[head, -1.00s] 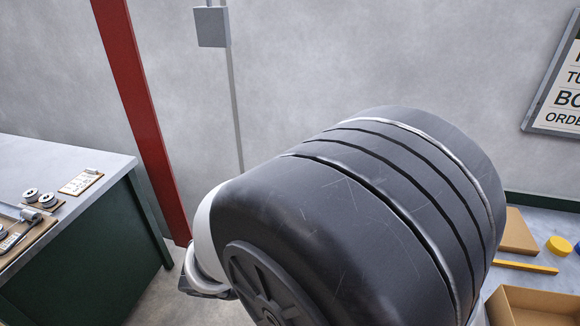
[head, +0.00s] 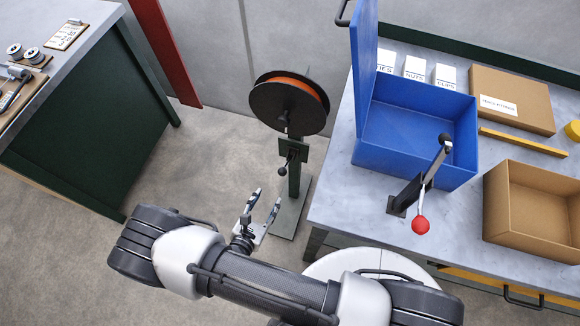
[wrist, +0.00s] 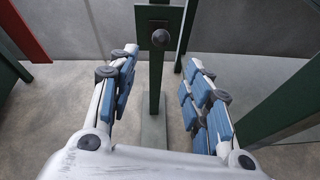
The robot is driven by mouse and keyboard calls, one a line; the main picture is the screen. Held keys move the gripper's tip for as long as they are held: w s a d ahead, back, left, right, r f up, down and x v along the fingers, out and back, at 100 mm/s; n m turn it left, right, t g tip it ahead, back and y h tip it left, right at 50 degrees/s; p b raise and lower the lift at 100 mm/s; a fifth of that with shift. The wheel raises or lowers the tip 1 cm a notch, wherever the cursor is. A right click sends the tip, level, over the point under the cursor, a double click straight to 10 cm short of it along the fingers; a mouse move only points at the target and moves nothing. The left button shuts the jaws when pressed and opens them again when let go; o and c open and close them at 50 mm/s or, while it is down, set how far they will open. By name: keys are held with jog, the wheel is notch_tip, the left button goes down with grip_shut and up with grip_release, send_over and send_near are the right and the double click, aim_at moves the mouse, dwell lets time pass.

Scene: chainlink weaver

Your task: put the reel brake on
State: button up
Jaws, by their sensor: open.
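A black reel (head: 285,110) with an orange rim stands on a dark green post (head: 294,180) beside the bench. A small lever with a dark round knob (head: 282,171) hangs on the post below the reel, in front of a green plate. My gripper (head: 266,198) is open and empty, low in front of the post, its fingers pointing toward it. In the wrist view the post (wrist: 156,90) shows between the spread fingers of my gripper (wrist: 160,68). The dark knob (wrist: 160,38) lies straight ahead, beyond the fingertips and apart from them. The reel is out of the wrist view.
The right bench (head: 340,205) holds an open blue box (head: 400,150), a lever with a red ball (head: 421,225), a cardboard tray (head: 510,235) and a flat carton (head: 510,97). A left bench (head: 75,60) carries spools. Floor between is clear.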

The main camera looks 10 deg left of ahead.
aim_at(284, 169)
jog(key=b+x, duration=0.4)
jog(key=x, duration=1.3)
jog(key=shift+w+b, duration=0.1)
jog(key=shift+b, duration=0.25)
grip_shut()
